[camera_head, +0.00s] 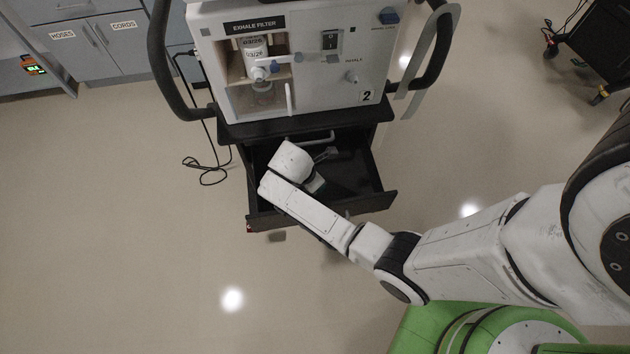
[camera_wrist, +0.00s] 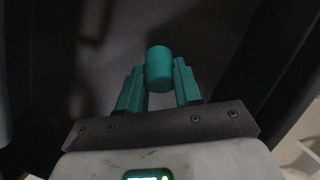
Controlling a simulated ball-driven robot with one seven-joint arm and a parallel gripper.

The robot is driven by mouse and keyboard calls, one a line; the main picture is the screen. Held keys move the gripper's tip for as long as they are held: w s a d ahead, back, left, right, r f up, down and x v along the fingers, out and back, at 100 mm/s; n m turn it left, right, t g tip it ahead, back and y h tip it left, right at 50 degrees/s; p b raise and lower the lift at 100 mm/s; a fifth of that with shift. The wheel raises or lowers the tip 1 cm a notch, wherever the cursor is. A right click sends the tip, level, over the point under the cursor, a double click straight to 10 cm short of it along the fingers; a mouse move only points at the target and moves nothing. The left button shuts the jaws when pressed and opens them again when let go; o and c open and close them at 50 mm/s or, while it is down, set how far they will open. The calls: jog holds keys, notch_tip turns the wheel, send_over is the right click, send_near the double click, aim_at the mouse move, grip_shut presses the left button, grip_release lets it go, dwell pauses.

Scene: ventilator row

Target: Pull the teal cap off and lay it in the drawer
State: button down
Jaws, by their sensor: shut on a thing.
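The teal cap (camera_wrist: 159,69) is a small cylinder between the two teal fingers of my gripper (camera_wrist: 158,84) in the wrist view. My gripper is shut on it. The black drawer (camera_head: 376,203) under the ventilator is pulled open in the head view. My wrist is over the drawer's left half. My arm hides part of the drawer and its front, and the cap cannot be made out in the head view. The wrist view shows a dark surface behind the cap; its distance from the cap is hard to tell.
The ventilator (camera_head: 345,85) stands above the drawer, with an open filter bay (camera_head: 240,98) at its left front and black side handles. A black cable (camera_head: 207,170) lies on the floor at left. Grey cabinets (camera_head: 90,50) stand at the back left. A dark cart (camera_head: 595,40) stands at the upper right.

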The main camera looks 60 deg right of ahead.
jog(key=c, duration=0.7)
grip_release()
jog(key=p+v, duration=0.4)
jog(key=v, duration=0.2)
jog(key=d+p+v, duration=0.1)
jog(key=p+v, duration=0.3)
jog(key=v, duration=0.2)
jog(key=s+d+r+p+v, duration=0.1)
jog(key=p+v, duration=0.3)
jog(key=v, duration=0.2)
jog(key=shift+d+r, duration=0.1)
jog(key=shift+d, duration=0.05)
dwell(0.4)
